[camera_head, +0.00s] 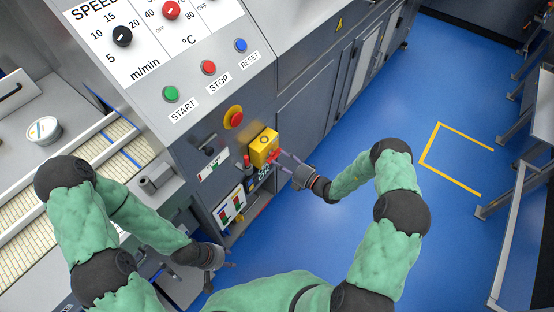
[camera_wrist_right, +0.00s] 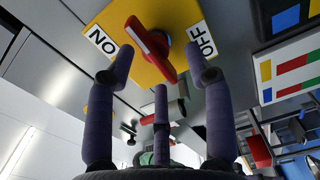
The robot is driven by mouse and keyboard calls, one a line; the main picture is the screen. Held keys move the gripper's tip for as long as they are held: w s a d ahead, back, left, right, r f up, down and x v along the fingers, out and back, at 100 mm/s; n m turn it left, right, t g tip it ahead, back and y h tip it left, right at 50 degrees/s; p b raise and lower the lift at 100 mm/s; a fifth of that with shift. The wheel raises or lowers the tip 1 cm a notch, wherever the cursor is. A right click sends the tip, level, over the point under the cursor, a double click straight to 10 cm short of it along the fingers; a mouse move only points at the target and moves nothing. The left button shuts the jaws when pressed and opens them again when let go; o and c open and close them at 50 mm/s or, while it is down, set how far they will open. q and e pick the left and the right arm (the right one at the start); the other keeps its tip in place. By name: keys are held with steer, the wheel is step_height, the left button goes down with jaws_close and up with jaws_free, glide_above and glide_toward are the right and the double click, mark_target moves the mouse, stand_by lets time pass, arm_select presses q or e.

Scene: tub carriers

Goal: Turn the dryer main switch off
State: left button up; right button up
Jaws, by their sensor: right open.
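The dryer main switch is a yellow box (camera_head: 263,146) with a red handle, low on the grey machine's front. In the right wrist view, its yellow plate (camera_wrist_right: 160,72) carries an ON label at left and an OFF label at right. The red handle (camera_wrist_right: 150,46) sits slanted between the labels, its end pointing to neither. My right gripper (camera_head: 285,163) is open in front of the switch, its purple fingers (camera_wrist_right: 160,95) spread around the handle; I cannot tell whether they touch it. My left gripper (camera_head: 226,268) hangs empty, low by the machine, fingers apart.
Above the switch are a red emergency button (camera_head: 235,118) on a yellow collar and the green START (camera_head: 171,94), red STOP (camera_head: 208,68) and blue RESET (camera_head: 240,46) buttons. A small dark lever (camera_head: 209,150) sits left of the switch. Blue floor (camera_head: 350,215) is clear at right.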

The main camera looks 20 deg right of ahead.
steer(key=v, duration=0.9)
steer(key=shift+s+d, duration=0.2)
steer(key=shift+s, duration=0.15)
